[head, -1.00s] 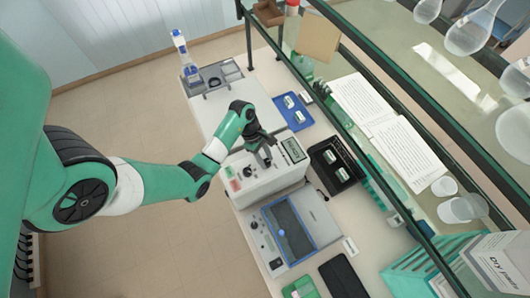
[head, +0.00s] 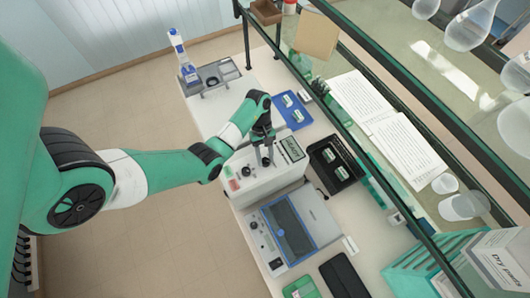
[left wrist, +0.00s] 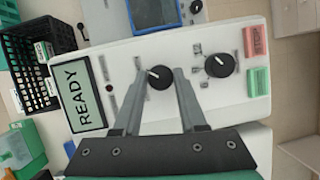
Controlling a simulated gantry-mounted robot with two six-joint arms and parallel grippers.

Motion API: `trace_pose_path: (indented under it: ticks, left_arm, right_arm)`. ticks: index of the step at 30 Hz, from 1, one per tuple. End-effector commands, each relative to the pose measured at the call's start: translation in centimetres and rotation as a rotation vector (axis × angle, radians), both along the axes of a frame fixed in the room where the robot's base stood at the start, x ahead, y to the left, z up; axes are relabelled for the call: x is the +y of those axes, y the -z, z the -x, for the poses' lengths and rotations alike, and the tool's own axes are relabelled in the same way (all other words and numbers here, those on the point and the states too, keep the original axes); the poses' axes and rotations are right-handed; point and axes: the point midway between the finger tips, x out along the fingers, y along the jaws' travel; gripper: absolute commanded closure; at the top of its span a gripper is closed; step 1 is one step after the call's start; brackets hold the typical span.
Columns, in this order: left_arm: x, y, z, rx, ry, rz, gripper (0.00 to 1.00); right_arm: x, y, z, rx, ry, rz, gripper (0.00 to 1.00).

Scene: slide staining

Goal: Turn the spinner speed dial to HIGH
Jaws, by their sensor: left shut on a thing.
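The white machine (head: 283,176) has a display, knobs and coloured buttons on its top. In the left wrist view its display (left wrist: 80,96) reads READY. One black dial (left wrist: 159,76) with a white pointer mark lies between the fingertips of my left gripper (left wrist: 160,80), which is shut on it; the fingers partly hide its labels. A second black dial (left wrist: 219,64) is to its right, with small labels too blurred to read. In the head view my left gripper (head: 266,160) points down onto the panel. My right gripper is not in view.
Red (left wrist: 256,41) and green (left wrist: 259,81) buttons sit at the panel's end. A black rack (head: 334,165) stands beside the machine, and a blue tray (head: 293,111) lies behind it. A second device with a blue-framed lid (head: 288,229) is in front. A glass shelf overhangs the right side.

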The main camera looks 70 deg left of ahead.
Motion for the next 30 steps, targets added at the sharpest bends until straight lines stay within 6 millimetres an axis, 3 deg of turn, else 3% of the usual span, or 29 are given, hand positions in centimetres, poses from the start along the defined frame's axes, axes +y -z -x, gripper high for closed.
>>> trace_pose_path:
  ticks: [13,14,18,30]
  left_arm:
    - [-0.04,0.01,0.02,0.001,0.011,0.001,1.00]
    - [-0.04,0.01,0.02,0.001,0.011,0.001,0.54]
    - [-0.03,0.02,0.02,0.001,0.010,0.001,0.29]
    - [-0.28,-0.91,-0.54,-0.001,0.023,-0.001,0.29]
  right_arm:
    - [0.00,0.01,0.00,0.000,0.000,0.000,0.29]
    - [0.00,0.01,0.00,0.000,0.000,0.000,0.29]
    - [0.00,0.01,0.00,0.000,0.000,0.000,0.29]
    - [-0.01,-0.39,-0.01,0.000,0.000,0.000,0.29]
